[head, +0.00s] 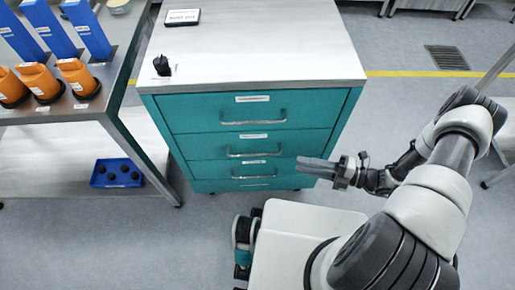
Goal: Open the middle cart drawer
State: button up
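The teal cart (345,110) stands in the middle of the head view, its drawer front facing me. The middle drawer (204,146) is the one below the top drawer. It looks closed, flush with the other fronts, and has a bar handle (254,154) and a white label. My gripper (300,167) is to the right of that handle and lower in the picture, pointing left in front of the cart's lower right part. It looks apart from the handle, with nothing seen in it. The gap between its fingers is not clear.
The top drawer (190,113) and lower drawer (203,171) also look closed. A black knob-like object (161,65) and a small sign (182,17) are on the cart top. A bench (128,70) with blue and orange parts stands left.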

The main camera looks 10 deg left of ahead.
jog(key=f, duration=0.1)
jog(key=m+b, duration=0.1)
send_near(255, 154)
jog(key=shift+t, duration=0.3)
jog(key=a, duration=0.3)
jog(key=w+a+f, duration=0.1)
jog(key=a, duration=0.6)
jog(key=shift+w+f, duration=0.2)
jog(key=shift+f, duration=0.1)
grip_shut()
